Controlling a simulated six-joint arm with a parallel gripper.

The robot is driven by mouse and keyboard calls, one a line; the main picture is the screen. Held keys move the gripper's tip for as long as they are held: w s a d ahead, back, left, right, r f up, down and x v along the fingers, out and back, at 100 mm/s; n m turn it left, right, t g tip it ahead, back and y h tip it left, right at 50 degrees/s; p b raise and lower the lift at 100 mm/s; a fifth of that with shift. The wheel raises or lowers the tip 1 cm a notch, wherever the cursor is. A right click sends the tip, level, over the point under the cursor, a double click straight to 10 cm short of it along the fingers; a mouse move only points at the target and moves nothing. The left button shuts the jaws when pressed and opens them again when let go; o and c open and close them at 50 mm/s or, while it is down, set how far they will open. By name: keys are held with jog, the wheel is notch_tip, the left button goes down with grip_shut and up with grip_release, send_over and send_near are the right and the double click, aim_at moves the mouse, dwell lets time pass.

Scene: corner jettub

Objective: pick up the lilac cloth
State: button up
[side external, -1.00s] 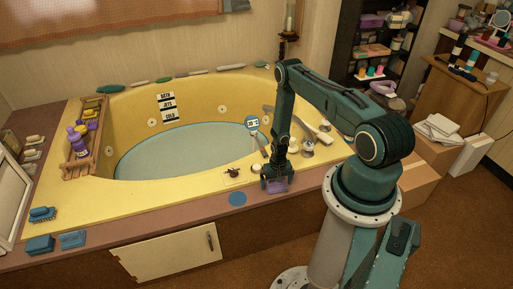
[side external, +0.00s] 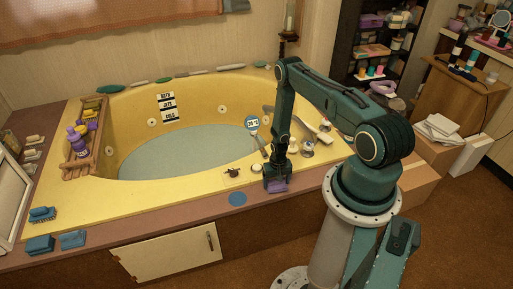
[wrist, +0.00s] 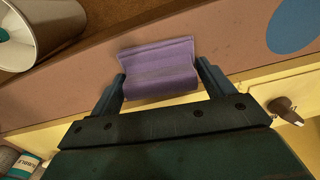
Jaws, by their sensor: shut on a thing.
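The lilac cloth (side external: 278,186) lies at the brown front ledge of the tub, just under my gripper. In the wrist view the folded lilac cloth (wrist: 158,68) sits between my two fingertips, over the ledge's edge with the yellow rim. My gripper (side external: 277,181) points down and is shut on the cloth; in the wrist view my gripper (wrist: 160,80) has a finger against each end of it. The cloth appears low at the ledge, and I cannot tell whether it is clear of the surface.
A blue disc (side external: 237,199) lies on the ledge left of my gripper. The yellow tub (side external: 120,194) holds water behind it. A dark tap handle (side external: 233,172) stands on the rim. A metal container (wrist: 40,28) is close by in the wrist view.

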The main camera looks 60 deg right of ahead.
notch_tip(320, 180, up, 20)
jog(key=shift+f, duration=0.2)
dwell(0.6)
dwell(1.2)
jog(key=w+a+f, duration=0.4)
jog(key=f, duration=0.1)
jog(key=w+a+f, duration=1)
jog(key=shift+a, duration=0.15)
jog(key=shift+f, duration=0.15)
